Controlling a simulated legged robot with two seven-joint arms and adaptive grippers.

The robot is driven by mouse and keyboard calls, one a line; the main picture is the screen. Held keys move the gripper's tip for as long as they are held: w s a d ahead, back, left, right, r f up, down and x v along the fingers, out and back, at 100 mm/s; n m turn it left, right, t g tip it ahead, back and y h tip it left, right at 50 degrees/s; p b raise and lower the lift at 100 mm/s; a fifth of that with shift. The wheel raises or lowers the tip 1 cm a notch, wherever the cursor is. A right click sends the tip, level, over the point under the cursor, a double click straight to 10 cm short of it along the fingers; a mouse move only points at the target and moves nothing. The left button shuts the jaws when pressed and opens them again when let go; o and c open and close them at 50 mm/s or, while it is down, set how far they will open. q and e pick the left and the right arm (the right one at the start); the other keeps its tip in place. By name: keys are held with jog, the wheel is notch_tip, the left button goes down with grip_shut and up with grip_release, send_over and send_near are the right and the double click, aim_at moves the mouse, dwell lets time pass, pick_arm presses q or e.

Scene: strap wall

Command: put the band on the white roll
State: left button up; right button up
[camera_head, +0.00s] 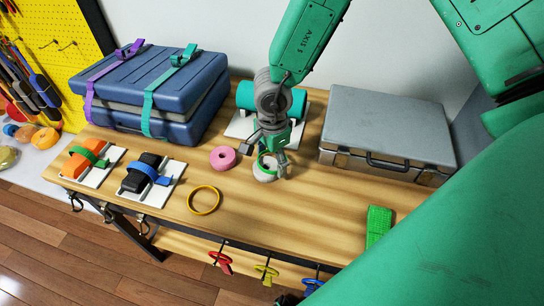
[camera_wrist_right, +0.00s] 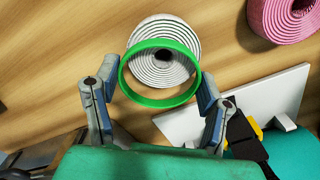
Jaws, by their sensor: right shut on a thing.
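The white roll (camera_head: 264,175) lies flat on the wooden bench. Its spiral top and dark centre hole show in the wrist view (camera_wrist_right: 168,27). My right gripper (camera_head: 269,164) is shut on the green band (camera_head: 262,159) right over the roll. In the wrist view the green band (camera_wrist_right: 160,101) is an open ring between the two fingertips (camera_wrist_right: 160,78). It overlaps the near part of the roll, whose far edge lies outside the ring. The band looks above the roll, not around it; the exact gap is unclear. My left gripper is not in view.
A teal cylinder on a white plate (camera_head: 240,127) is behind. A grey case (camera_head: 388,130) stands right, blue cases (camera_head: 160,90) left. The bench front is mostly clear.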

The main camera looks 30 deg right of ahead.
aim_at(259, 170)
jog(key=shift+a+r, duration=0.15)
jog(key=shift+a, duration=0.45)
jog(key=shift+a+r, duration=0.15)
jog(key=shift+a, duration=0.85)
jog(key=shift+d, duration=0.5)
jog(key=shift+a, duration=0.75)
jog(key=shift+d+f, duration=0.25)
jog(key=shift+d, duration=0.45)
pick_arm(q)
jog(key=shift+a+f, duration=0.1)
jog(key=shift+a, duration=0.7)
pick_arm(e)
jog(key=shift+a+f, duration=0.1)
jog(key=shift+f, duration=0.1)
